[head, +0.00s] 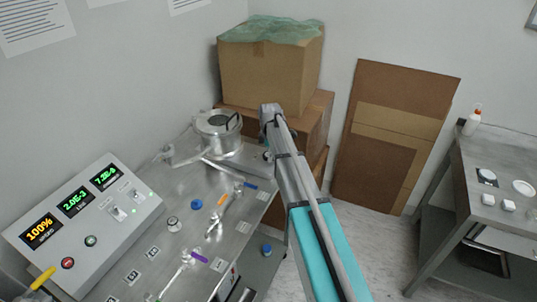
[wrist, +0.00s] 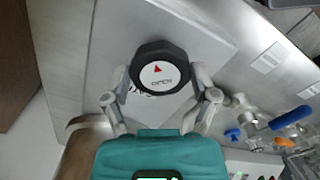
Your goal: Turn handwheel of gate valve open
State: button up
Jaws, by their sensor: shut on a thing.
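The handwheel (wrist: 160,52) of the gate valve is a black knob with a white face in the wrist view. Part of a printed label shows behind the fingers, partly covered.
A steel bench (head: 190,250) carries a round metal chamber (head: 218,133), small coloured-handled valves (head: 215,215) and a control box (head: 85,225) with lit displays. Cardboard boxes (head: 270,75) stand behind my arm. A side table (head: 500,165) is at right; floor shows between.

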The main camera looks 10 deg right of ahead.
jog(key=n, duration=0.4)
jog(key=shift+w+n, duration=0.25)
jog(key=shift+n, duration=0.05)
jog(key=n, duration=0.5)
dwell(0.4)
jog(key=o, duration=1)
jog(key=shift+s, duration=0.1)
jog(key=shift+r, duration=0.1)
